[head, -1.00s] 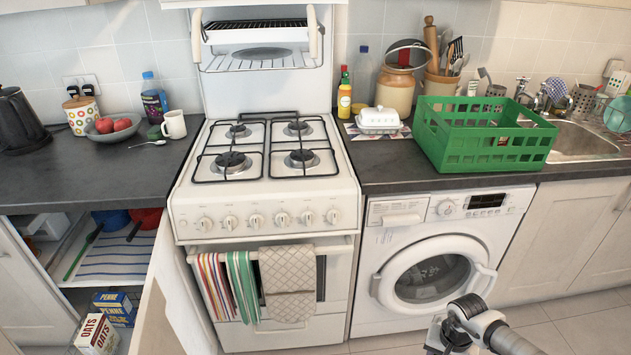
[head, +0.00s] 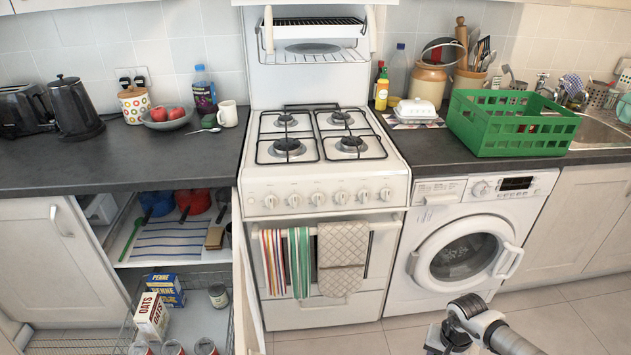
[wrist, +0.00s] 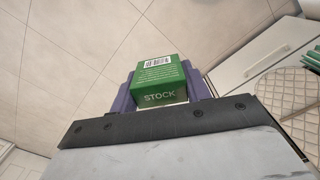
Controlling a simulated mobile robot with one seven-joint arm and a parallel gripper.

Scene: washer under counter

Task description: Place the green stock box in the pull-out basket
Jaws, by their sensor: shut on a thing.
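The green stock box (wrist: 159,82) is held between the purple fingers of my gripper (wrist: 160,88) in the wrist view, above the tiled floor. In the head view my gripper (head: 436,341) is low at the bottom edge, in front of the washer; the box cannot be made out there. The pull-out wire basket (head: 78,343) is at the lower left, in the open cupboard. In it stand an oats box (head: 152,317), a blue penne box (head: 166,290), a small jar (head: 218,296) and several cans at the front.
A cupboard door (head: 248,290) stands open between the basket and the cooker (head: 325,190). The washer (head: 462,255) is right of the cooker. A shelf with pans (head: 194,202) sits above the basket. The tiled floor (head: 350,342) before the cooker is clear.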

